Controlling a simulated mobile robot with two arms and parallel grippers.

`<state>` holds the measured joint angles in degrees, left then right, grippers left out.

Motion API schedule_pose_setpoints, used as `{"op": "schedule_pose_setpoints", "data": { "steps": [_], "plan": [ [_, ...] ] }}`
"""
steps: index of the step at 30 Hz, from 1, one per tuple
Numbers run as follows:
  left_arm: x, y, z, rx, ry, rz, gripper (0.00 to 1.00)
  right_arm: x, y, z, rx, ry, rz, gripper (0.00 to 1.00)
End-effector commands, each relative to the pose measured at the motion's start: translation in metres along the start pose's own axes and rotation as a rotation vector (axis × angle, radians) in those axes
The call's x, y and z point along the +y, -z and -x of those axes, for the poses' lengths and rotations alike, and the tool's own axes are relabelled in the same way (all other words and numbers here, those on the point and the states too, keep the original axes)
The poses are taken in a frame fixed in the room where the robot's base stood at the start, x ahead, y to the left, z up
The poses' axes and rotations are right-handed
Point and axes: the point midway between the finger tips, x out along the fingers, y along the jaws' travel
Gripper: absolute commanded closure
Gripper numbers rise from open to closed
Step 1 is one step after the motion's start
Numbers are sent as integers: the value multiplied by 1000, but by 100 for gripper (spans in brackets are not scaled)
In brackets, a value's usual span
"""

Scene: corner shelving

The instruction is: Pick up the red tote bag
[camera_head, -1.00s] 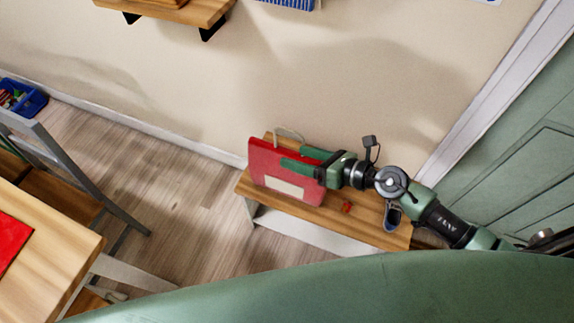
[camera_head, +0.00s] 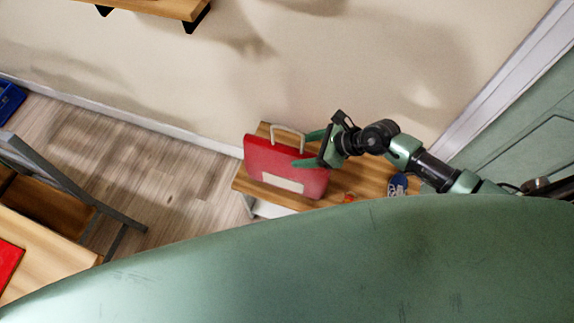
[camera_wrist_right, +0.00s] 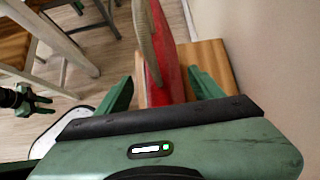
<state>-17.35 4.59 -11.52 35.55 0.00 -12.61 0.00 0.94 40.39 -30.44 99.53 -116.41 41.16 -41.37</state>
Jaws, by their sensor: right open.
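The red tote bag (camera_head: 285,165) stands upright on a small wooden bench, its beige handle (camera_head: 288,131) raised and a pale label on its front. My right gripper (camera_head: 304,149) is open at the bag's right end, near its upper edge. In the right wrist view the bag (camera_wrist_right: 170,55) and its handle (camera_wrist_right: 145,40) lie between the spread fingers of my right gripper (camera_wrist_right: 160,80); the gripper body hides the lower part. A small green and black gripper, apparently my left one (camera_wrist_right: 30,100), shows at that view's left edge, too small to judge.
The wooden bench (camera_head: 368,178) stands against the beige wall, with a small orange item (camera_head: 349,198) and a blue item (camera_head: 398,185) on it. A wall shelf (camera_head: 165,8) is above left. A table (camera_head: 45,250) and grey chair (camera_head: 65,180) stand left. Floor between is clear.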

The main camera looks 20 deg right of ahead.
Motion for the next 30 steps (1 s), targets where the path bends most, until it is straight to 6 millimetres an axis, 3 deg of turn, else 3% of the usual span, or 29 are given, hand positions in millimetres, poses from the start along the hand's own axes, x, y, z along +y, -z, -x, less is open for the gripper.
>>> {"op": "schedule_pose_setpoints", "data": {
  "steps": [3, 9, 17, 25, 30],
  "plan": [
    [1, -10, 5, -16, -2, -1, 64, 2, -3, -17, -3, 0, -3, 33],
    [1, -6, 5, -11, -1, -1, 64, 2, -2, -44, -2, 0, -1, 33],
    [-1, 8, 5, 11, 1, 0, 64, 2, -1, -47, 0, 0, 1, 33],
    [-1, 8, 5, 11, 2, 0, 64, 2, -1, -47, 0, 0, 0, 100],
    [-1, 5, 5, 6, 1, 1, 64, 2, -2, -47, -2, 1, 0, 100]
  ]
}}
